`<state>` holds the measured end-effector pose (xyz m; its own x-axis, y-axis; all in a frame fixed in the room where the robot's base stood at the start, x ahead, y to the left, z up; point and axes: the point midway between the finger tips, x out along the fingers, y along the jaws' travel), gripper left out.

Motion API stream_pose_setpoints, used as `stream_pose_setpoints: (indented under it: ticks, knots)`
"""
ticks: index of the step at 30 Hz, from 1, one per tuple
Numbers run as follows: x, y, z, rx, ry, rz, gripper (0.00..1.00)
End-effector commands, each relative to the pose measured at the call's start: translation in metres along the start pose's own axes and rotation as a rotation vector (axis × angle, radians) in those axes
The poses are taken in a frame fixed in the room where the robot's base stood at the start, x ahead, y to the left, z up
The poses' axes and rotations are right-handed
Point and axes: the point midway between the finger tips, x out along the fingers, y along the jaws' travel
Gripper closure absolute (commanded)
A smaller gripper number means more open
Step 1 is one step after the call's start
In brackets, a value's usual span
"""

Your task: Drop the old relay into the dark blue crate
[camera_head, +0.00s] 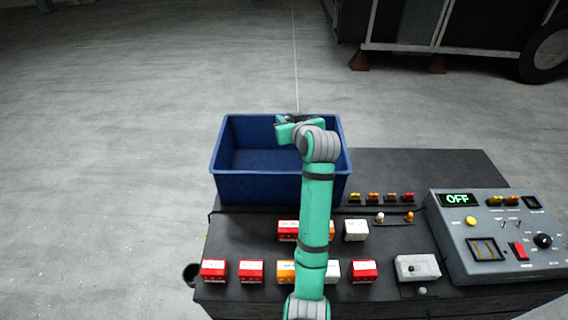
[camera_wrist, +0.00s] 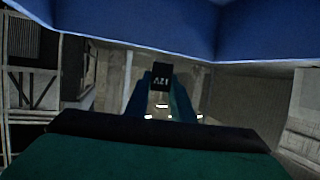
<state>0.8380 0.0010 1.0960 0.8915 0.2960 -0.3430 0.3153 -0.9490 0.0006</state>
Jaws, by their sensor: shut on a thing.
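The dark blue crate (camera_head: 262,188) stands open at the back left of the dark bench, and its visible floor looks empty. My gripper (camera_head: 284,127) is above the crate's right part, near its far rim. In the wrist view my gripper (camera_wrist: 160,98) is shut on a small black block with white lettering, which I take as the old relay (camera_wrist: 161,79). The block shows between the two fingers. In the head view my wrist and arm hide it. Blue crate walls (camera_wrist: 130,22) fill the top of the wrist view.
Several red, orange and white boxes (camera_head: 252,271) line the bench (camera_head: 445,170) front. A grey control panel (camera_head: 480,275) reading OFF stands at the right. Small coloured parts (camera_head: 374,197) sit behind a white box (camera_head: 356,230). A dark vehicle stands far back.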

Motion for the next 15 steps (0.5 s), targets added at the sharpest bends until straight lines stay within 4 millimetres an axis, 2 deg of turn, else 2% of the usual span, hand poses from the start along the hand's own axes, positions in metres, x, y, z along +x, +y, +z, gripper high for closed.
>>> stream_pose_setpoints:
  ticks: [7,8,10,11,15]
  knots:
    - [-0.0001,0.0012,0.0007,0.001,0.000,0.001,1.00]
    - [-0.0001,0.0012,0.0007,0.001,0.000,0.001,0.76]
    - [-0.0001,0.0012,0.0006,0.001,0.000,0.001,0.60]
    - [-0.0001,0.0012,0.0006,0.001,0.000,0.001,0.57]
    - [-0.0001,0.0011,0.0006,0.001,0.000,0.001,0.57]
